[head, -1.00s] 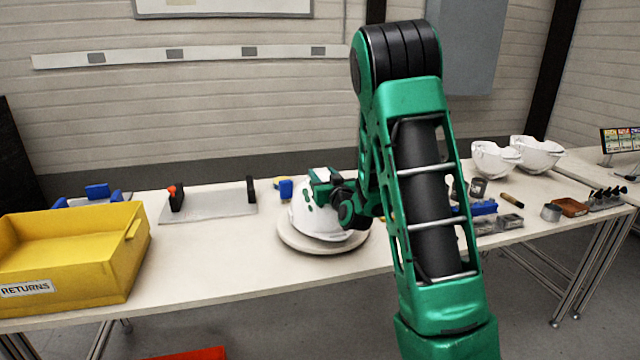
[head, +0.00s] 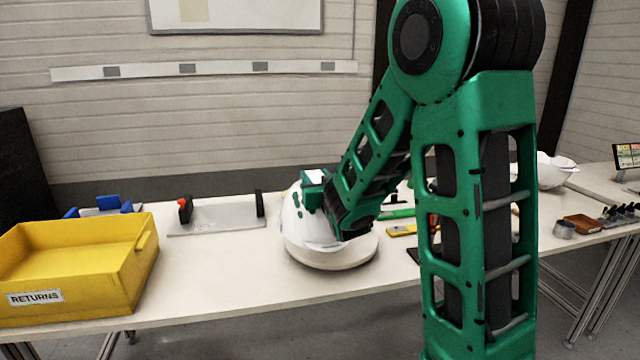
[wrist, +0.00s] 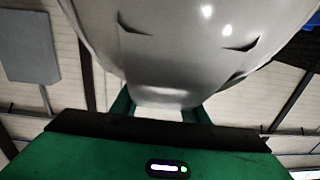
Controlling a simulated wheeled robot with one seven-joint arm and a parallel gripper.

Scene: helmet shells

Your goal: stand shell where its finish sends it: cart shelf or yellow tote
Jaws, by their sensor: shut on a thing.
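A white helmet shell (head: 300,228) is at the round pale stand (head: 330,257) on the table in the head view. My green gripper (head: 313,190) is shut on the shell. In the wrist view the glossy shell (wrist: 190,50) fills the upper middle, with dark slots in its surface, and the gripper's fingers reach its lower edge. I cannot tell whether the shell touches the stand. The yellow tote (head: 75,268), labelled RETURNS, stands at the left end of the table. No cart shelf can be made out.
A grey plate with black posts (head: 215,216) lies behind, between tote and stand. A brown block (head: 583,223) and small parts lie at the right. The table front between tote and stand is clear.

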